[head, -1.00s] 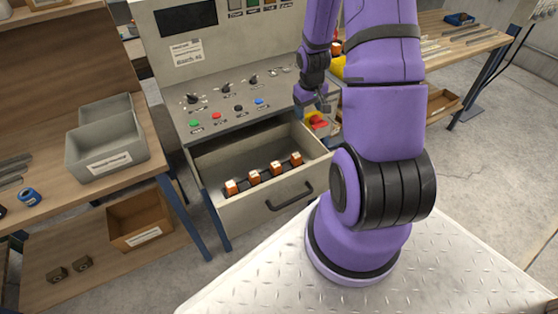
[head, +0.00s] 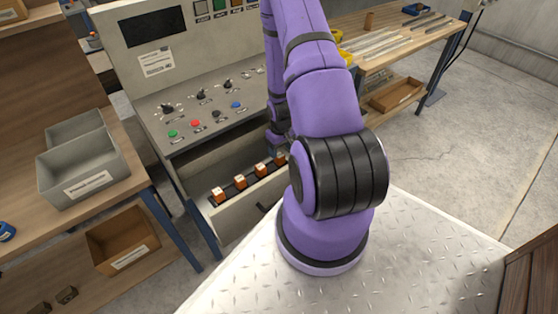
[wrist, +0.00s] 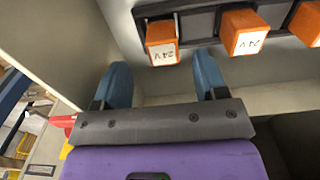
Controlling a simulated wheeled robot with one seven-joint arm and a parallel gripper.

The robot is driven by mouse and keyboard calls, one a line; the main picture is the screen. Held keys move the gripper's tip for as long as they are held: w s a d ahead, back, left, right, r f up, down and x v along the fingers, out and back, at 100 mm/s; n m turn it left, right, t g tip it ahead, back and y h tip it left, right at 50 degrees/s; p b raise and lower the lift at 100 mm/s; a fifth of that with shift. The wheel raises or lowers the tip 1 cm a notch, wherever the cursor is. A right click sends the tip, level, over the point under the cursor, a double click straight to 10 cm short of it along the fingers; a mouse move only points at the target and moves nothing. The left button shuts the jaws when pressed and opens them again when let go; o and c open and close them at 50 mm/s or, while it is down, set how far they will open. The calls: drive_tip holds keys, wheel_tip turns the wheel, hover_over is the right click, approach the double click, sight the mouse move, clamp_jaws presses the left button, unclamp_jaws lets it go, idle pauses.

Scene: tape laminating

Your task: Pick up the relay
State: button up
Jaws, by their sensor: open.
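Several orange relays with white faces stand in a row on a dark rail in the open drawer (head: 212,163). In the head view the left one (head: 218,196) is clear, and the right one (head: 280,158) is partly hidden by my arm. In the wrist view three relays show, marked 24V: a left one (wrist: 162,33), a middle one (wrist: 243,32) and a cut-off one (wrist: 309,22). My gripper (wrist: 162,72) is open and empty, its blue fingers apart. The left relay lies just beyond the gap between the fingertips, with no contact visible.
The control panel (head: 190,108) with knobs and buttons rises behind the drawer. The drawer walls are close around my gripper. A grey bin (head: 85,180) stands on the left bench, with a brown bin (head: 122,241) below. A workbench (head: 400,40) stands at the back right.

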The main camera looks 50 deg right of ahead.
sight(279, 155)
drive_tip(key=shift+w+a+f, duration=0.1)
drive_tip(key=shift+f, duration=2.7)
drive_tip(key=shift+c, duration=0.5)
drive_tip(key=c, duration=0.9)
